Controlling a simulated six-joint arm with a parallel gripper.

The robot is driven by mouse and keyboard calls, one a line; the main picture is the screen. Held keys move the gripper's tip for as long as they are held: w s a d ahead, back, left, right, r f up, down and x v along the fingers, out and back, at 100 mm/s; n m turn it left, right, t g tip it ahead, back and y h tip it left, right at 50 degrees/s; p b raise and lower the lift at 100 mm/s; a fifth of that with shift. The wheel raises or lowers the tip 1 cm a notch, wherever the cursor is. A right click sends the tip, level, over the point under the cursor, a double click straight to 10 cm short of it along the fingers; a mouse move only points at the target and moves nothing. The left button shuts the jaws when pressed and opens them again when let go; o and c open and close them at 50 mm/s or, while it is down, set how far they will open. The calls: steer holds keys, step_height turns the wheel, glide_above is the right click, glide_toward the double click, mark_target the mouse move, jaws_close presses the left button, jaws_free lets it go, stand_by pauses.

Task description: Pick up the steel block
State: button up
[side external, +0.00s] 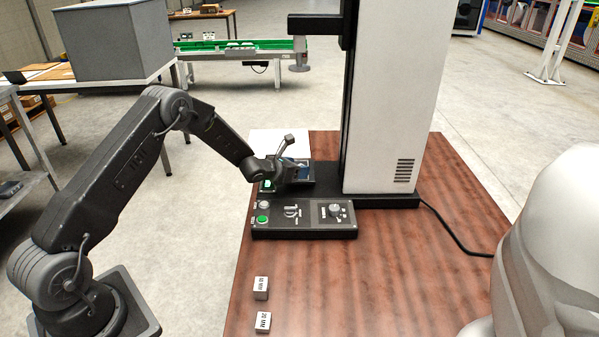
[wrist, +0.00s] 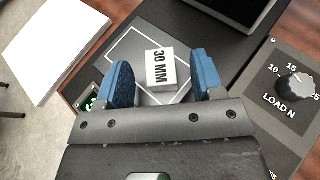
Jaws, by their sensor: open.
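A small pale block (wrist: 160,70) marked "30 MM" sits on a grey outlined plate (wrist: 122,48) in the wrist view. My gripper (wrist: 160,60) is open, with one blue finger on each side of the block and gaps showing between. In the side external view my gripper (side external: 283,175) is low over the dark machine base, and its fingers and the block there are hard to make out. Two more small marked blocks stand on the wooden table, one reading "20 MM" (side external: 263,322) and one with an unclear label (side external: 261,288).
The machine's tall white column (side external: 385,100) rises just right of my gripper. A control panel (side external: 305,219) with a green button and a knob (wrist: 296,87) lies in front. A white sheet-like item (wrist: 45,45) is beside the base.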

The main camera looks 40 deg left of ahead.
steer(key=shift+x, duration=1.2)
steer(key=c, duration=1)
jaws_close()
steer(key=shift+r, duration=0.1)
